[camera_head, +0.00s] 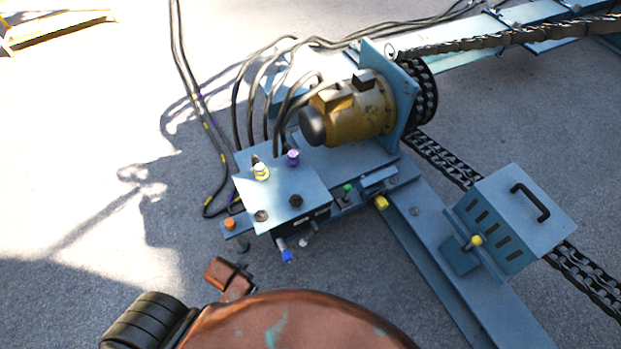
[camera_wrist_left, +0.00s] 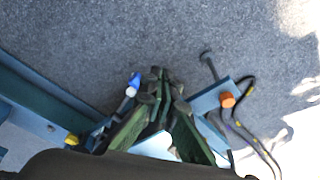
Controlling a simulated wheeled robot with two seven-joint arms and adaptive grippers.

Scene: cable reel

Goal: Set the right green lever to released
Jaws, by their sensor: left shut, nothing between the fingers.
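One green-knobbed lever (camera_head: 347,188) shows in the head view. It stands on the blue frame to the right of the control box (camera_head: 290,184), left of a yellow knob (camera_head: 381,202). I see no second green lever, and whether this one is set or released I cannot tell. My left gripper (camera_wrist_left: 161,76) shows in the left wrist view, its dark green fingers closed together and empty. It is between a blue-tipped lever (camera_wrist_left: 133,81) and an orange knob (camera_wrist_left: 227,100). No green knob shows there. Neither gripper shows in the head view.
A blue-tipped lever (camera_head: 287,256) sticks out below the box, with an orange knob (camera_head: 229,224) to its left. Black cables (camera_head: 240,105) rise behind the box near a yellow motor (camera_head: 350,112). A slotted blue housing (camera_head: 510,220) and chain (camera_head: 590,275) lie right. Open ground is left.

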